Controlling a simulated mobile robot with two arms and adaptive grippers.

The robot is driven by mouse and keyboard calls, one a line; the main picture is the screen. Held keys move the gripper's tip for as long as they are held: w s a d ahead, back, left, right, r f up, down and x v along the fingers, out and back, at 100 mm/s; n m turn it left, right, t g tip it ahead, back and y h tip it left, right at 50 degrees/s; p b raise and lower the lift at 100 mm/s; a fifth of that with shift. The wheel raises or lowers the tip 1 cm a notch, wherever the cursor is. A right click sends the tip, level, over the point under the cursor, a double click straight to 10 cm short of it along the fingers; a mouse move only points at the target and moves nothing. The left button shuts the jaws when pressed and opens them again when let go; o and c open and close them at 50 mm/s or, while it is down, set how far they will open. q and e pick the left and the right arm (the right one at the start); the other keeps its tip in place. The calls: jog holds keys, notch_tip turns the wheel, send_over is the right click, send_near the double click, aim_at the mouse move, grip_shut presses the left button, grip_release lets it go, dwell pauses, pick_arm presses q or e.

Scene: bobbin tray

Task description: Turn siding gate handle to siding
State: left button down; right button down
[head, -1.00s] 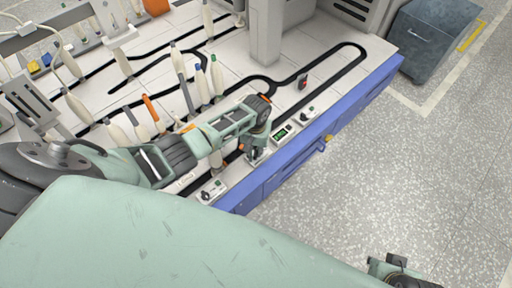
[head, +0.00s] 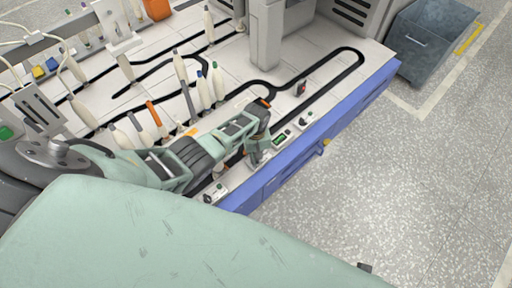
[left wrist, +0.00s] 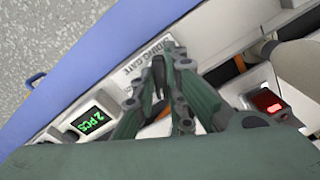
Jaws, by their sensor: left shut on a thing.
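The siding gate handle (left wrist: 158,72) shows as a dark upright piece between the fingertips in the left wrist view. Beside it is a white label (left wrist: 143,57) whose readable part says "IDING GATE". My left gripper (left wrist: 157,80) is shut on the handle; the fingers hide part of it. In the head view my left gripper (head: 256,158) is at the front strip of the table, and the handle is hidden there. I cannot tell which way the handle points. My right gripper is not in view.
A green display (head: 281,138) reads "2 PCS" in the wrist view (left wrist: 90,122). White switch boxes stand on either side, one nearer (head: 214,191) and one farther (head: 305,119). Several bobbins (head: 203,90) stand on the table behind my arm. A red-lit device (left wrist: 268,103) is right of the fingers.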

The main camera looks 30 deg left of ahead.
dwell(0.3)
pick_arm(q)
jog(key=c, duration=1.8)
grip_release()
notch_tip(320, 180, up, 12)
